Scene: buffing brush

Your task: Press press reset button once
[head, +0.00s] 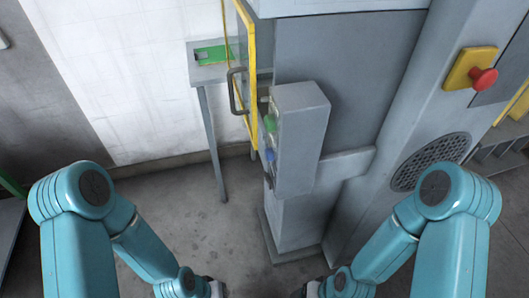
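A grey control box (299,140) juts out from the front of a grey machine. Its left face carries a green button (270,125), a blue button (270,155) and other small parts seen at a steep angle. No label can be read, so I cannot tell which one is the reset button. My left gripper (217,289) and my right gripper (302,291) show only in part at the bottom edge, well below and apart from the box. Their fingertips are cut off.
A red mushroom button (483,79) on a yellow plate sits on the right grey panel, above a round vent (430,161). A yellow-framed door (249,70) with a dark handle stands left of the box. A small table (207,74) stands behind it. The floor (180,215) ahead is clear.

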